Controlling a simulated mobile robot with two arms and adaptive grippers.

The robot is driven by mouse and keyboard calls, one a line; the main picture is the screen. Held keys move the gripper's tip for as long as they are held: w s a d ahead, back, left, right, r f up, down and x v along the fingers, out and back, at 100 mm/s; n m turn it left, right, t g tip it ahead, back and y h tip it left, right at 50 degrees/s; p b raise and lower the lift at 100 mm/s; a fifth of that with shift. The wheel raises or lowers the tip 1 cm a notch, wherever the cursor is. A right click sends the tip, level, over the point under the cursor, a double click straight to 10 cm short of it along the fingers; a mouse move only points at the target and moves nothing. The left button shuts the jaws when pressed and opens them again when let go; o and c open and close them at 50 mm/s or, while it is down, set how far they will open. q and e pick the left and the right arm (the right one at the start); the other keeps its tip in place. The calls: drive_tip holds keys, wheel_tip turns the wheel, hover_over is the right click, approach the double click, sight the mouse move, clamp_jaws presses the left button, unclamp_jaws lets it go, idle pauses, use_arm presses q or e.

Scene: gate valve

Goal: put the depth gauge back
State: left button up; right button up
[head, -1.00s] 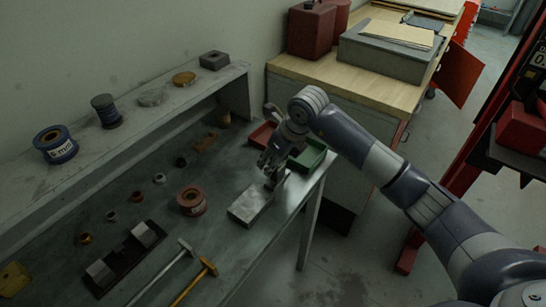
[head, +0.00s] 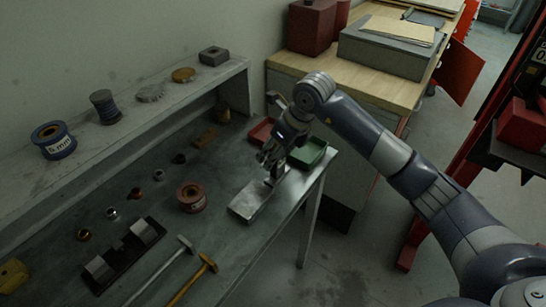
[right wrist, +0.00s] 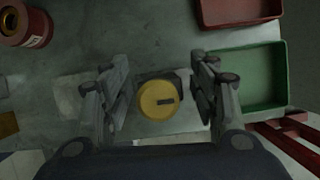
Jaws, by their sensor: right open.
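A round yellow face with a short dark mark (right wrist: 158,99) shows in the right wrist view on a dark body; it looks like the depth gauge. It sits over a flat grey metal block, whose bare part (head: 250,203) shows near the bench's front right edge. My right gripper (head: 271,177) is above the block's far end; in the wrist view its fingers (right wrist: 160,92) stand on both sides of the yellow face, with a visible gap on each side. The gripper hides most of the gauge in the head view. My left gripper is in neither view.
A red tray (head: 262,131) and a green tray (head: 310,154) lie beside my right gripper. A red-brown spool (head: 191,197), two hammers (head: 193,284) and a dark holder with grey blocks (head: 124,254) are on the bench. A raised shelf (head: 130,115) runs along the wall.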

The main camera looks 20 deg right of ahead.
drive_tip(key=b+v, duration=0.1)
drive_tip(key=v, duration=0.8)
